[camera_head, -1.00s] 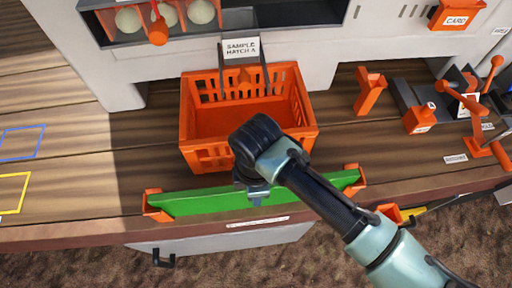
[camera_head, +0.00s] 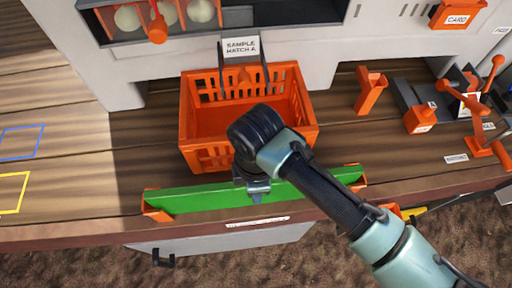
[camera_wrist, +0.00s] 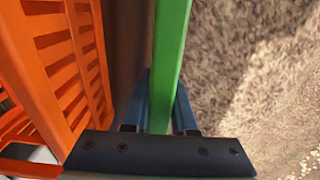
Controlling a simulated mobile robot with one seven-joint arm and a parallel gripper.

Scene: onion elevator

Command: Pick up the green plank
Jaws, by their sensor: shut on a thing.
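The green plank (camera_head: 205,197) stands on its long edge along the front of the wooden counter, its ends at two orange holders (camera_head: 155,207). My gripper (camera_head: 258,192) is shut on the plank near its middle, seen from above in the head view. In the wrist view the plank (camera_wrist: 170,60) runs between the two fingers of my gripper (camera_wrist: 160,105), one on each side. My wrist hides part of the plank in the head view, and I cannot tell whether its ends are clear of the holders.
An orange basket (camera_head: 186,135) stands just behind the plank, under a "SAMPLE HATCH A" label (camera_head: 241,47). It also shows close on the left in the wrist view (camera_wrist: 60,60). Orange fixtures (camera_head: 485,140) stand on the counter at right.

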